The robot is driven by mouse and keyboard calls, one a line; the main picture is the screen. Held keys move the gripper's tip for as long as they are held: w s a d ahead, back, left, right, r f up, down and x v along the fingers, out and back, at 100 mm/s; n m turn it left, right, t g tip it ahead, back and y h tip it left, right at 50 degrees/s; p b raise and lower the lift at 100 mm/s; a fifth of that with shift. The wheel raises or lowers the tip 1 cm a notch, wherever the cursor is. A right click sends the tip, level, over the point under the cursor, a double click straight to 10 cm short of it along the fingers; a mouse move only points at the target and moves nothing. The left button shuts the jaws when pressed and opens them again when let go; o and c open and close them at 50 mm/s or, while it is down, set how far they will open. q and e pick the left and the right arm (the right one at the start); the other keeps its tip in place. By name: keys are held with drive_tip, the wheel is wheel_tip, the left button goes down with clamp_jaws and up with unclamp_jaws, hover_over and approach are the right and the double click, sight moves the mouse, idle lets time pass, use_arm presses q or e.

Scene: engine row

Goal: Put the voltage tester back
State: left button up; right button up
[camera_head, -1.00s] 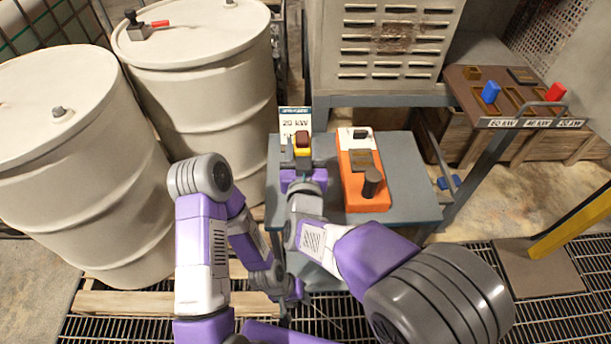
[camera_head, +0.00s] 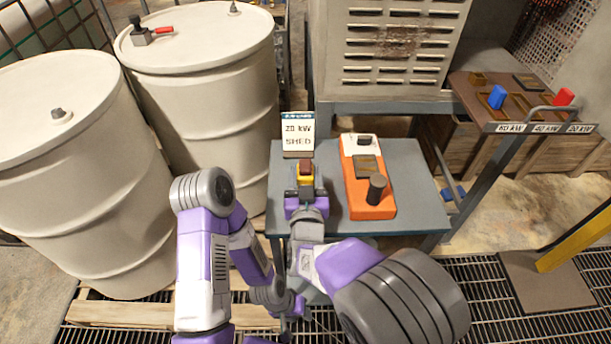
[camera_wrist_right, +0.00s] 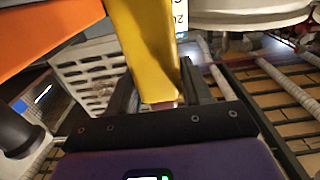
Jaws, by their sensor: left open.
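A yellow tool with a dark red top (camera_head: 306,177), which I take to be the voltage tester, is over the left part of the grey table (camera_head: 420,205). My right gripper (camera_head: 306,192) is shut on it. In the right wrist view the yellow body (camera_wrist_right: 150,45) stands between the two fingers (camera_wrist_right: 155,95). I cannot tell its exact height over the table. My left gripper (camera_head: 284,305) is open and empty, low in front of the table and partly hidden by my right arm.
A "20 kW SHED" card (camera_head: 298,133) stands behind the tester. An orange-and-white device (camera_head: 370,203) with a black knob lies right of it. A brown tray (camera_head: 465,90) with blue (camera_head: 497,97) and red (camera_head: 563,97) blocks is far right. White drums (camera_head: 200,65) stand left.

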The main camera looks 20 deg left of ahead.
drive_tip(key=o, duration=0.4)
drive_tip(key=shift+c, duration=0.2)
drive_tip(key=shift+r, duration=0.25)
drive_tip(key=p+v, duration=0.2)
drive_tip(key=v, duration=1)
